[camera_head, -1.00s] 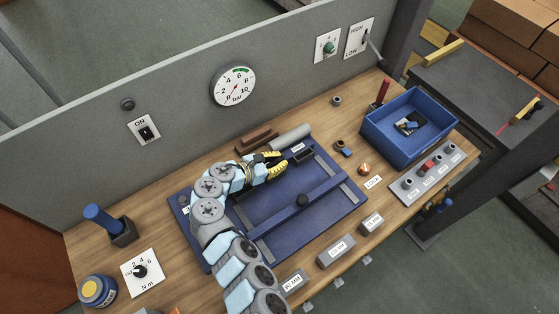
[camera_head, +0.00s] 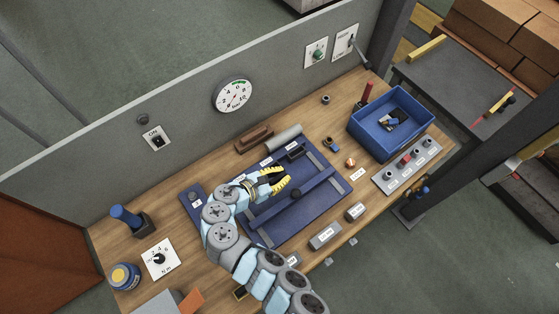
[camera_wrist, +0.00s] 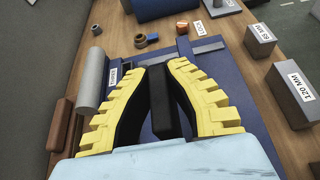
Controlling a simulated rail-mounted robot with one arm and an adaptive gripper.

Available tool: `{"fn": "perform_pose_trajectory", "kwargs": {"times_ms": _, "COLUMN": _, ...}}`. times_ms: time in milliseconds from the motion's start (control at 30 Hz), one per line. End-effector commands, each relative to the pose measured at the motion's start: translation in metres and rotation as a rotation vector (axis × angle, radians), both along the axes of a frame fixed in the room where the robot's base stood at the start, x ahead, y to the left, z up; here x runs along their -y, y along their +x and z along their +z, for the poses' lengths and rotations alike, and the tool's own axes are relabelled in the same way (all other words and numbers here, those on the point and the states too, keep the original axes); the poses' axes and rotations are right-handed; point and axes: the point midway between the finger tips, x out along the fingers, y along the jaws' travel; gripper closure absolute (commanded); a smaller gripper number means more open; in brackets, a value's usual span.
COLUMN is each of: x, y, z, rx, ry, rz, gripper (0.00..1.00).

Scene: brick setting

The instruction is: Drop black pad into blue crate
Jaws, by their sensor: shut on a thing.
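My gripper (camera_head: 277,180) is over the blue fixture board at the middle of the bench, its yellow-toothed fingers pointing right. In the wrist view my gripper (camera_wrist: 172,85) is shut on the black pad (camera_wrist: 164,108), a dark block upright between the fingers. The blue crate (camera_head: 368,141) stands at the bench's far right, apart from my gripper. It holds a few small dark, blue and tan parts. In the wrist view only a blue edge of the crate (camera_wrist: 165,10) shows at the top.
Small rings and a red upright handle (camera_head: 367,92) stand near the crate. Grey labelled blocks (camera_head: 325,236) line the front.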

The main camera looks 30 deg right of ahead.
Motion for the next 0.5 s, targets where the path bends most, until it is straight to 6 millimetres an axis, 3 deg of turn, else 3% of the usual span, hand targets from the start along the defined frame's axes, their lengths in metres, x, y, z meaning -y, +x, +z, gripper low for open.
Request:
{"fn": "perform_pose_trajectory", "kwargs": {"times_ms": 33, "x": -0.002, "y": -0.006, "z": 0.008, "rx": -0.001, "ry": 0.0, "rz": 0.004, "gripper": 1.0}}
{"fn": "perform_pose_trajectory", "kwargs": {"times_ms": 233, "x": -0.006, "y": -0.024, "z": 0.013, "rx": 0.001, "ry": 0.0, "rz": 0.004, "gripper": 1.0}}
{"fn": "perform_pose_trajectory", "kwargs": {"times_ms": 500, "x": -0.008, "y": -0.033, "z": 0.016, "rx": 0.0, "ry": 0.0, "rz": 0.001, "gripper": 1.0}}
